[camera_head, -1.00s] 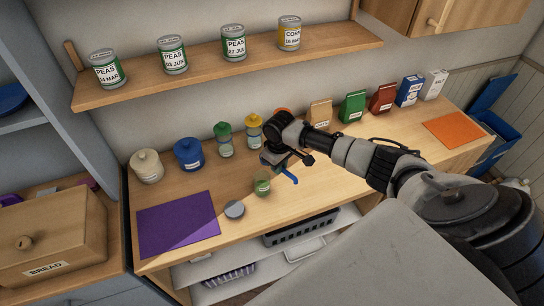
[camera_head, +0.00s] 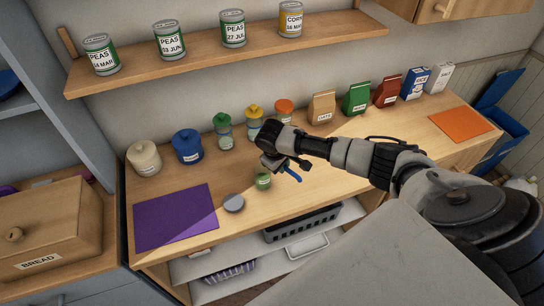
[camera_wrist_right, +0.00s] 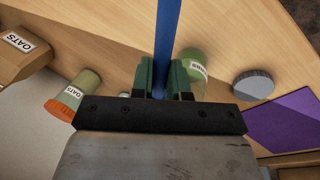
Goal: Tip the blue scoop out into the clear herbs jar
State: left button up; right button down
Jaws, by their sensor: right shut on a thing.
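The clear herbs jar (camera_head: 263,181) stands open-looking on the wooden counter with green contents; it also shows in the right wrist view (camera_wrist_right: 194,66), partly behind the gripper. My right gripper (camera_head: 290,165) is just right of and above the jar, shut on the blue scoop (camera_head: 294,177). In the right wrist view the gripper's green fingers (camera_wrist_right: 167,80) pinch the scoop's blue handle (camera_wrist_right: 167,35), which runs to the top edge. The scoop's bowl and any contents cannot be made out. My left gripper is not in view.
A grey disc (camera_head: 234,203) lies left of the jar, beside a purple mat (camera_head: 175,217). Lidded jars, including a blue one (camera_head: 187,146), and several packets line the back. An orange mat (camera_head: 461,124) lies at right. A shelf with cans (camera_head: 233,45) hangs above.

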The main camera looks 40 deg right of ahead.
jog(key=shift+a+r+h+p, duration=0.15)
jog(key=shift+h+p, duration=0.25)
jog(key=shift+p, duration=0.2)
jog(key=shift+h, duration=0.7)
jog(key=shift+t+h+p, duration=0.4)
jog(key=shift+h+p, duration=0.1)
jog(key=shift+h, duration=0.1)
jog(key=shift+a+h, duration=0.1)
jog(key=shift+h, duration=0.5)
jog(key=shift+a+r+t+h, duration=0.1)
jog(key=shift+t+h, duration=0.1)
jog(key=shift+h, duration=0.4)
jog(key=shift+a+r+t+h, duration=0.1)
jog(key=shift+t+h, duration=0.1)
jog(key=shift+h, duration=0.4)
